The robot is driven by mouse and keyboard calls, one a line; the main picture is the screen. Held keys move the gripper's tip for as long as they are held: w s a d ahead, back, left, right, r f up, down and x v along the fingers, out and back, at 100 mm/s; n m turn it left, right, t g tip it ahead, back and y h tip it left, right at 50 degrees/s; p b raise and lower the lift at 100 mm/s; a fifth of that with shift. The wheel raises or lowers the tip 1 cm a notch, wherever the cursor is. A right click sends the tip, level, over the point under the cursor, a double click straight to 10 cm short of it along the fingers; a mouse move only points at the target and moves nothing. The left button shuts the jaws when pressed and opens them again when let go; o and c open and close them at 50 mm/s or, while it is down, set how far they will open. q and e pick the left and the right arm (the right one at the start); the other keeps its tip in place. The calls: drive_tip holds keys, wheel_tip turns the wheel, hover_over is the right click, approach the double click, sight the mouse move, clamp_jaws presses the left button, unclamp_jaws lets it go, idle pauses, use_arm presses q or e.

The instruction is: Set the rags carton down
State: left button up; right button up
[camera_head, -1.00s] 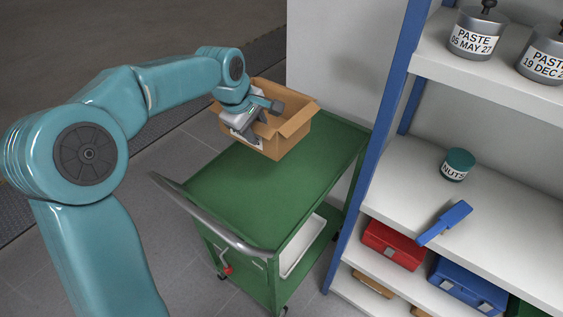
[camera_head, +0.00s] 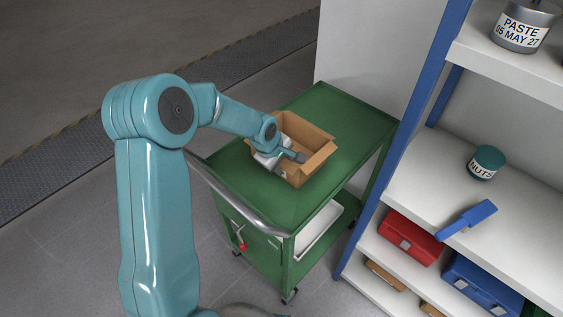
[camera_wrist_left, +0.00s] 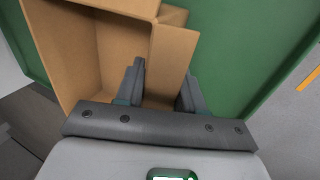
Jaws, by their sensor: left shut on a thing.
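The rags carton (camera_head: 312,143) is an open brown cardboard box at the green cart's top (camera_head: 345,125), towards its left side. Its label is hidden by my gripper. My left gripper (camera_head: 290,154) is shut on the carton's near wall, with its fingers reaching over the rim. In the left wrist view the carton (camera_wrist_left: 130,50) looks empty, and a flap lies between the two fingers (camera_wrist_left: 160,90). Whether the carton's base touches the cart top cannot be told for sure. My right gripper is not in view.
The cart has a grey push handle (camera_head: 232,200) and a white tray (camera_head: 318,230) below. A blue-framed shelf (camera_head: 415,125) stands close at the right, holding a nuts tin (camera_head: 487,162), a blue-handled tool (camera_head: 467,219) and toolboxes. The cart top's far end is clear.

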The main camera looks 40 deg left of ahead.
use_arm(q)
drive_tip(key=o, duration=1.1)
drive_tip(key=v, duration=1.2)
